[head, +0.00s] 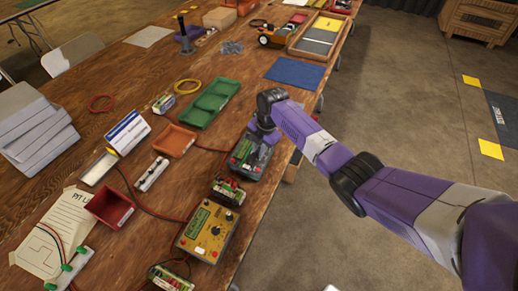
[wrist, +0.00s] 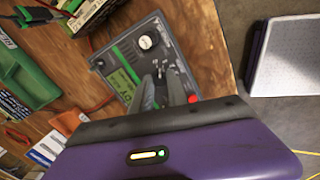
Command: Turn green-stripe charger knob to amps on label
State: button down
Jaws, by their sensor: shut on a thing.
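The grey charger (head: 245,165) sits near the table's right edge, with a battery pack beside it. In the wrist view its face (wrist: 105,65) shows a green stripe, a greenish display, a white round piece on a dark base, and a red button. My gripper (wrist: 166,90) reaches down onto this face, with its fingers close together. It is shut on the charger knob, which the fingers mostly hide, so its pointer cannot be read. In the head view my gripper (head: 264,135) covers the charger's far part. The amps label is too small to read.
A yellow charger (head: 196,233) with its own knob stands nearer on the table. A green tray (head: 211,103), an orange tray (head: 174,141) and a red bin (head: 110,207) lie to the left. Red cables cross the table. Open floor is on the right.

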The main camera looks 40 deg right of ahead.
jog(key=m+p, duration=0.1)
jog(key=m, duration=1)
jog(key=shift+m+p, duration=0.4)
jog(key=shift+m, duration=1.5)
jog(key=c, duration=1.3)
grip_release()
notch_tip(320, 180, up, 8)
jog(key=s, duration=0.1)
jog(key=shift+s+d+f, duration=0.15)
jog(key=shift+d, duration=0.1)
